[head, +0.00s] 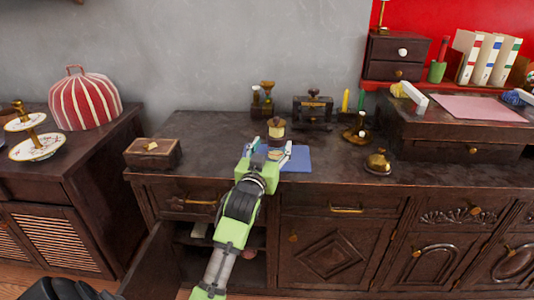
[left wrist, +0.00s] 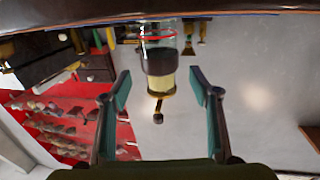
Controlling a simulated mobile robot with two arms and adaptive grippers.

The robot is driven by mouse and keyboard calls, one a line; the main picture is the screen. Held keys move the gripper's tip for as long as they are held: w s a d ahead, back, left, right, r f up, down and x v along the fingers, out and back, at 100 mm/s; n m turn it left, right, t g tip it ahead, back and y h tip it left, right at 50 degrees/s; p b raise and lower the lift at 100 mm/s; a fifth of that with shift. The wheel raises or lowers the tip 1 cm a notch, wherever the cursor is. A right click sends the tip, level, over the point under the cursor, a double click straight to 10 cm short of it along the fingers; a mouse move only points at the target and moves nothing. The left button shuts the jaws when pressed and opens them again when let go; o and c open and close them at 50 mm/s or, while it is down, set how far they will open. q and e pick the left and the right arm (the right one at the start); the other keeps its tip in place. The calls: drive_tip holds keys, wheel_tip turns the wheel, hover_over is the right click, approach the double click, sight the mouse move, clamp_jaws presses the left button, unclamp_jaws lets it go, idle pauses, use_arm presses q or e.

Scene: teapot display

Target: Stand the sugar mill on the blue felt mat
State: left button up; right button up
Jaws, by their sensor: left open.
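The sugar mill (head: 277,131) has a glass body, dark contents and a brass top with a crank. It stands upright at the back part of the blue felt mat (head: 298,161). In the left wrist view, which is upside down, the mill (left wrist: 160,62) shows between the spread fingers, with clear gaps on both sides. A thin blue strip of the mat (left wrist: 235,13) shows at its foot. My left gripper (head: 270,152) is open over the mat, in front of the mill, and hides part of the mat. My right gripper is not in view.
A dark box mill (head: 313,112) and brass items (head: 266,98) stand behind. A brass bell-shaped pot (head: 377,162) and candle holder (head: 357,132) stand to the right. A wooden box (head: 152,153) is at left. The counter between box and mat is clear. A cupboard door (head: 155,262) hangs open below.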

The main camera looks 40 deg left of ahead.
use_arm(q)
drive_tip(key=v, duration=0.4)
drive_tip(key=shift+s+d, duration=0.15)
drive_tip(key=shift+s, duration=0.2)
drive_tip(key=shift+s+d+p, duration=0.2)
drive_tip(key=shift+s+p, duration=0.1)
drive_tip(key=shift+s, duration=0.25)
